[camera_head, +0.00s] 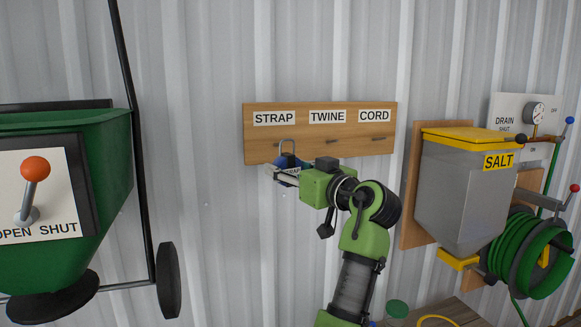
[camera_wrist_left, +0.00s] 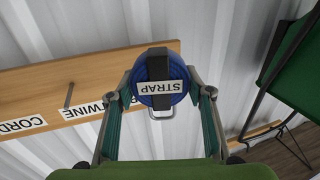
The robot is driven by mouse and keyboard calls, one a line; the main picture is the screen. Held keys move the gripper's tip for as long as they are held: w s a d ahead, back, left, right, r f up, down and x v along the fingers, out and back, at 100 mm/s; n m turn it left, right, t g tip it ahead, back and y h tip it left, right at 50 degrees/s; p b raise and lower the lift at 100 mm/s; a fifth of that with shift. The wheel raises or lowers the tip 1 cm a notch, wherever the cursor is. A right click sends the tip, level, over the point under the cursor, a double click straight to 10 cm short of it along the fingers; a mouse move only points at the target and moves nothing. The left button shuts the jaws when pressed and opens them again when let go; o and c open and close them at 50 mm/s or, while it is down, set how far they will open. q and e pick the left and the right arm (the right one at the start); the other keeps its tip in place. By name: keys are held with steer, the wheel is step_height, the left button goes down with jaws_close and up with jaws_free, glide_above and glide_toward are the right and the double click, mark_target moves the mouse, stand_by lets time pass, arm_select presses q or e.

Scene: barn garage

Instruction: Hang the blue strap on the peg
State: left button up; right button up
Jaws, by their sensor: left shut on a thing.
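The blue strap (camera_head: 289,161) is a coil with a metal loop on top, in front of the board's lower edge below the STRAP sign (camera_head: 273,118). In the left wrist view the coil (camera_wrist_left: 156,69) shows a black band and a STRAP tag. My left gripper (camera_head: 284,174) is shut on the coil, one finger on each side of it. The STRAP peg is hidden behind the loop and coil; I cannot tell whether the loop is around it. My right gripper is not in view.
The wooden board (camera_head: 255,151) on the corrugated wall also has TWINE and CORD signs, with bare pegs (camera_head: 331,141) below them. A salt bin (camera_head: 459,190) and green hose reel (camera_head: 545,265) stand right. A green hopper (camera_head: 112,165) stands left, with clear wall between it and the board.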

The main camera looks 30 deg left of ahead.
arm_select(q)
steer(key=shift+w+a+r, duration=0.1)
steer(key=shift+w+a, duration=0.1)
steer(key=shift+w, duration=0.05)
steer(key=shift+w+a, duration=0.15)
steer(key=shift+w, duration=0.05)
steer(key=shift+w+a+p, duration=0.45)
steer(key=shift+a, duration=0.15)
steer(key=shift+w+a, duration=0.35)
steer(key=a, duration=0.1)
steer(key=w+p, duration=0.1)
steer(key=w+a, duration=0.1)
steer(key=shift+w+a+f+p, duration=0.1)
steer(key=shift+a+f+p, duration=0.15)
steer(key=shift+a+p, duration=0.1)
steer(key=shift+w+a+f+b, duration=0.35)
steer(key=shift+f+b, duration=0.25)
steer(key=shift+b, duration=0.3)
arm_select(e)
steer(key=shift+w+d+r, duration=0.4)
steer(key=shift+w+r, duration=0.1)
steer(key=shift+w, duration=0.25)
